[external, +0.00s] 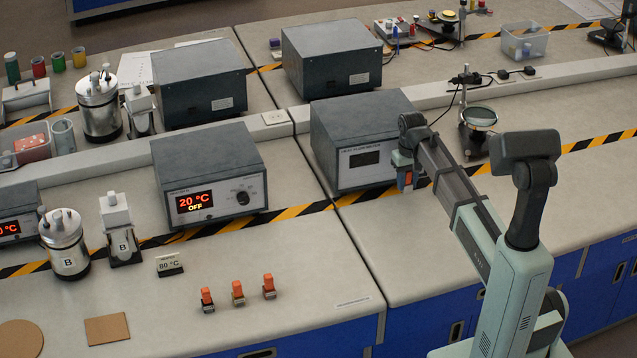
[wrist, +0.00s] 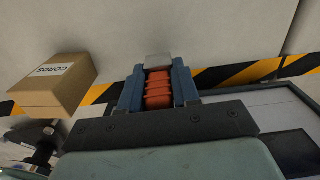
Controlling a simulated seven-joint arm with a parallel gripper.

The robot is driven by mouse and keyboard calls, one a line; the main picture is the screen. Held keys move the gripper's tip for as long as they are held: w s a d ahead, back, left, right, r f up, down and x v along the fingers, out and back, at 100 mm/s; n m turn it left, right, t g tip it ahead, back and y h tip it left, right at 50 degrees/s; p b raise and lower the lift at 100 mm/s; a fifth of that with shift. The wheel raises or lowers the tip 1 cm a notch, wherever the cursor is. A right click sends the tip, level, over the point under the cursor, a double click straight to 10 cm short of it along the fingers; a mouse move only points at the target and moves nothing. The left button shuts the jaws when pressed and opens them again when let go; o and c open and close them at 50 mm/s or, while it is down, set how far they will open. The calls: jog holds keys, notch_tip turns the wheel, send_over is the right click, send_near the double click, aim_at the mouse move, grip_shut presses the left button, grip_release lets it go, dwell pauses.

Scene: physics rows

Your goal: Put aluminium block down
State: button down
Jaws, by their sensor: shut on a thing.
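My gripper (external: 404,172) is shut on the orange ribbed handle of a block (wrist: 158,90). In the wrist view the handle sits between the two blue-grey fingers, and a plain grey metal end (wrist: 158,61), which looks like the aluminium block, shows past the fingertips. In the external view my gripper hangs in front of the right-hand grey instrument box, above the bench near the striped tape. Only a little orange shows between the fingers there; the block's metal part is hard to make out.
Three orange-handled blocks (external: 238,292) stand in a row on the front left bench. A cardboard box marked CORDS (wrist: 52,88) lies left in the wrist view. The bench front right of the blocks is clear.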

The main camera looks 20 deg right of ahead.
aim_at(406, 192)
jog(key=shift+f, duration=2.2)
jog(key=shift+f, duration=0.15)
jog(key=c, duration=0.8)
grip_release()
notch_tip(406, 192, up, 12)
jog(key=shift+r, duration=0.15)
